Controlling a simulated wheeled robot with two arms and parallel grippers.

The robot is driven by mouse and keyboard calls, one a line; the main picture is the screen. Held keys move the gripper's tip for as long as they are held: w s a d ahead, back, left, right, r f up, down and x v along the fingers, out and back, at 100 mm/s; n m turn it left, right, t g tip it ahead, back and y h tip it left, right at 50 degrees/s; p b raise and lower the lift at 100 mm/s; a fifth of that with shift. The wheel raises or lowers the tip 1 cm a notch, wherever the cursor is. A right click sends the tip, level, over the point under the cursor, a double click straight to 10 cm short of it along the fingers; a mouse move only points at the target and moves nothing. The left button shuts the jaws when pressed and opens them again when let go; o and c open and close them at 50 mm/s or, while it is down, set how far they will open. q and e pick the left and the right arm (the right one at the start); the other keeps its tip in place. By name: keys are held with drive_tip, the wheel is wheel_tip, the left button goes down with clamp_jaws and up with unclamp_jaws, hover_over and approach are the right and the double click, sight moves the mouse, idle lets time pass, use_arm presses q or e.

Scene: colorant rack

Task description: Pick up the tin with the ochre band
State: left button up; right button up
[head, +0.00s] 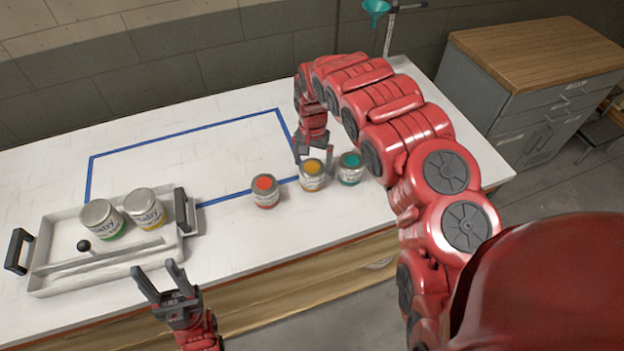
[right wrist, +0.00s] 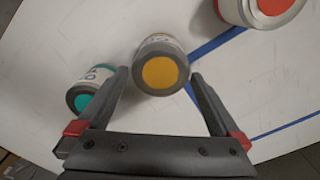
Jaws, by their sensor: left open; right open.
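The tin with the ochre top (head: 312,175) stands upright on the white table, between a tin with a red-orange top (head: 265,191) on its left and a tin with a teal top (head: 350,168) on its right. My right gripper (head: 314,152) is open just behind the ochre tin. In the right wrist view the ochre tin (right wrist: 160,72) shows between the fingertips of my open right gripper (right wrist: 158,80), toward their far end. The teal tin (right wrist: 90,92) is close outside the left finger there. My left gripper (head: 160,275) is open and empty near the table's front edge.
A grey tray (head: 60,285) with dark handles holds two tins, one with a green band (head: 102,220) and one with a yellow band (head: 146,209). A blue tape outline (head: 150,149) marks the table behind, and its inside is clear. A wooden-topped cabinet (head: 535,50) stands right.

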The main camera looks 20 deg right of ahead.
drive_tip(key=shift+f+p, duration=0.25)
drive_tip(key=shift+p, duration=0.1)
drive_tip(key=f, duration=0.1)
drive_tip(key=f+p, duration=0.2)
drive_tip(key=f, duration=0.1)
drive_tip(key=shift+s+a, duration=0.2)
drive_tip(key=shift+a, duration=0.05)
drive_tip(key=shift+d+f, duration=0.1)
drive_tip(key=shift+f, duration=0.35)
drive_tip(key=c, duration=1.2)
drive_tip(key=shift+w, duration=0.1)
drive_tip(key=shift+c, duration=0.2)
